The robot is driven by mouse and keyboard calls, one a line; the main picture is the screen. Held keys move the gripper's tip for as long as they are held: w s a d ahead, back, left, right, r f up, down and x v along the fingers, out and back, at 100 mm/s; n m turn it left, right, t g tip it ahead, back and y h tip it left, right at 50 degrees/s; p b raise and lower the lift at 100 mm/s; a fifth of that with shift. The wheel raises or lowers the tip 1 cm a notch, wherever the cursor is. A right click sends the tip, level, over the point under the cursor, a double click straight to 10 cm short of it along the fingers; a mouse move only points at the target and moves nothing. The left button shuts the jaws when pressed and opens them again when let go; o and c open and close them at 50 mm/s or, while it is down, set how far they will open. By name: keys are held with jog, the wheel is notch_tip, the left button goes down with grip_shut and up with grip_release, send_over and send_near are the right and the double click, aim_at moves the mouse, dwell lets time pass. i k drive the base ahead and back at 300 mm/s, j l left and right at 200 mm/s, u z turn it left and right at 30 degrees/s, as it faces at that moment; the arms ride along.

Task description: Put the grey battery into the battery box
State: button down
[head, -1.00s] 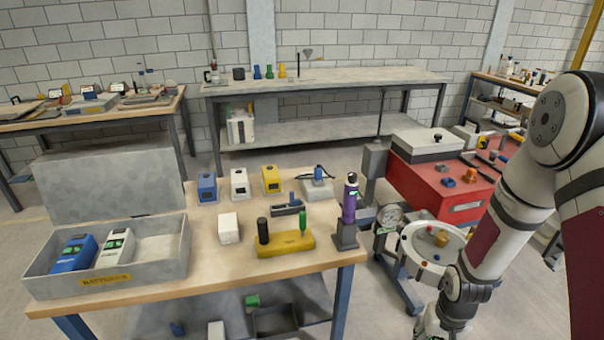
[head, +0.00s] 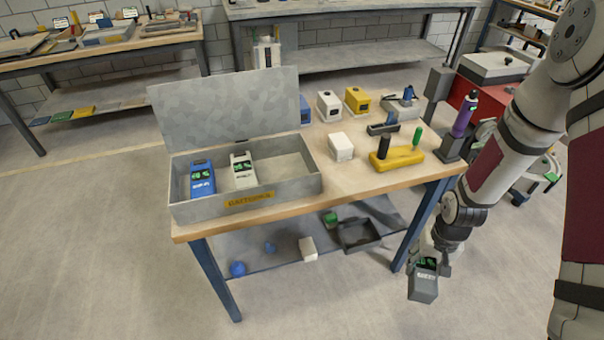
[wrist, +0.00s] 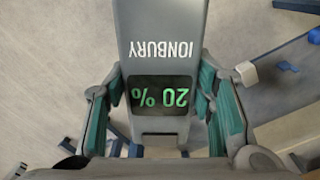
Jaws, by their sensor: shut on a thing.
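The grey battery (head: 424,284) hangs in my gripper (head: 432,262), low beside the right front leg of the table. In the wrist view the battery (wrist: 160,40) shows the word IONBURY and a green 20 % display, both upside down. The green-padded fingers of my gripper (wrist: 163,110) are shut on its two sides. The battery box (head: 185,207) is a grey tray with a yellow label on the left of the table, its lid raised at the back. A blue battery (head: 203,182) and a white battery (head: 242,172) stand in its left part. Its right part is empty.
The wooden table top (head: 335,180) is above the held battery. A lower shelf holds a black bin (head: 360,234) and small items. The floor in front is clear.

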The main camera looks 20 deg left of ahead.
aim_at(284, 176)
jog(key=k+j, duration=0.1)
jog(key=j, duration=0.3)
jog(key=k+j, duration=0.1)
jog(key=j, duration=0.25)
jog(key=k+j, duration=0.1)
jog(key=j, duration=0.3)
jog(key=k+j+z, duration=0.1)
jog(key=j, duration=0.25)
jog(key=k+j, duration=0.15)
jog(key=j, duration=0.25)
